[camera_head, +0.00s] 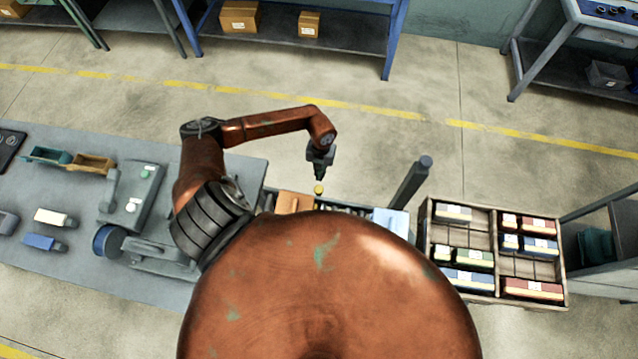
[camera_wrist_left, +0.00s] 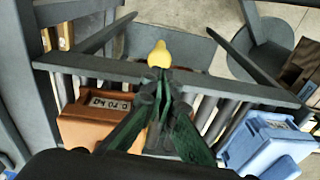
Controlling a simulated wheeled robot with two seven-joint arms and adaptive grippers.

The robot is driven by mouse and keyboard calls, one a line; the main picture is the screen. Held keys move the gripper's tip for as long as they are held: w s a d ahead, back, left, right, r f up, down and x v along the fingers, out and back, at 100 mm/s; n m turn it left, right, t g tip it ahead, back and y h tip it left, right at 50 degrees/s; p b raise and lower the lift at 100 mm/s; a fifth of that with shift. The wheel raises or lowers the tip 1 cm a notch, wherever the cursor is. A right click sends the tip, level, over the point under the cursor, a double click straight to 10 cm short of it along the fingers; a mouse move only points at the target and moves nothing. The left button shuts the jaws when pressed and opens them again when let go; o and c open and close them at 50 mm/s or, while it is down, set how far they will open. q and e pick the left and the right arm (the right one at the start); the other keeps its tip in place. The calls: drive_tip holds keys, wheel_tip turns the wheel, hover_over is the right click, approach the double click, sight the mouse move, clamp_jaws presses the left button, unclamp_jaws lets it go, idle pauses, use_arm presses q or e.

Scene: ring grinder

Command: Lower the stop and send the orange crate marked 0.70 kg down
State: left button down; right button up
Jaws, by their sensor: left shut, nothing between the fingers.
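My left gripper (camera_head: 320,168) is shut and empty, pointing down just above a yellow knob (camera_head: 319,189). In the left wrist view its closed fingertips (camera_wrist_left: 160,82) overlap the lower edge of the knob (camera_wrist_left: 159,54); I cannot tell whether they touch. The knob stands by a grey crossbar (camera_wrist_left: 100,67) over the rollers. A blue crate (camera_head: 392,220) sits to the right. My right gripper is out of view.
A grey bench (camera_head: 40,265) with bins and tools lies at the left. A divided wooden tray (camera_head: 430,235) with several coloured boxes stands at the right. A dark post (camera_head: 410,185) rises between the blue crate and the tray. My own copper body hides the front middle.

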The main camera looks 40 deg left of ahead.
sight(319, 188)
use_arm(q)
wheel_tip(319, 188, down, 3)
drive_tip(key=shift+s+d+r+b, duration=0.1)
drive_tip(key=shift+s+b, duration=0.05)
drive_tip(key=shift+b, duration=0.75)
wheel_tip(319, 188, down, 3)
drive_tip(key=shift+s+f+b, duration=0.1)
drive_tip(key=shift+b, duration=0.95)
drive_tip(key=shift+f, duration=0.3)
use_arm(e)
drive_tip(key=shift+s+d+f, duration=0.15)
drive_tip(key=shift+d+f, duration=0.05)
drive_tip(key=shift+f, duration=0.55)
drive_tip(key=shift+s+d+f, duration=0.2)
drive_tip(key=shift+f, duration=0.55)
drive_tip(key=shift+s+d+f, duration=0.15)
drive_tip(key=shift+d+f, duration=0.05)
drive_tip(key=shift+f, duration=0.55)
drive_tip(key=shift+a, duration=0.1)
